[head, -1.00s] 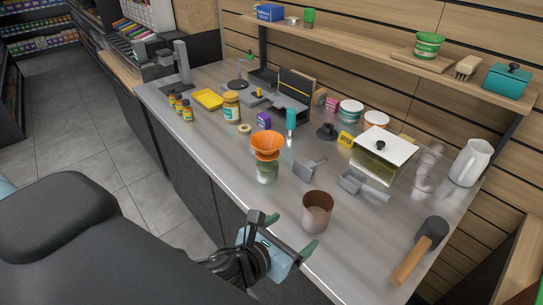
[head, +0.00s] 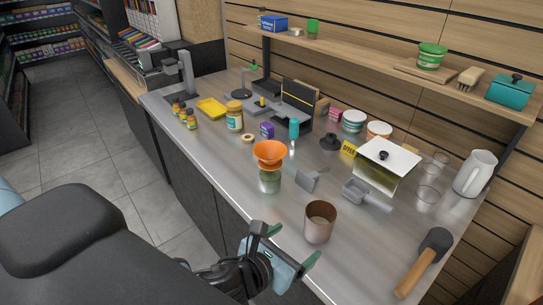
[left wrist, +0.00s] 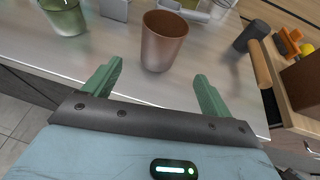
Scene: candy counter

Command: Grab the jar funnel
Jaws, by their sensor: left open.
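The orange jar funnel (head: 268,155) sits in the mouth of a green glass jar (head: 269,181) near the counter's front edge. In the left wrist view only the green jar (left wrist: 64,16) shows, at the top left; the funnel is out of that picture. My left gripper (head: 292,244) is open and empty at the counter's front edge, to the right of and nearer than the funnel. In the left wrist view its fingers (left wrist: 155,85) are spread wide, with a brown cup (left wrist: 164,42) beyond them. My right gripper is not in view.
The brown cup (head: 320,221) stands close beyond my left gripper. A mallet (head: 424,262) lies at the right. A lidded clear box (head: 385,163) stands farther back. Small bottles (head: 190,119) stand left; the counter's front-left strip is fairly clear.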

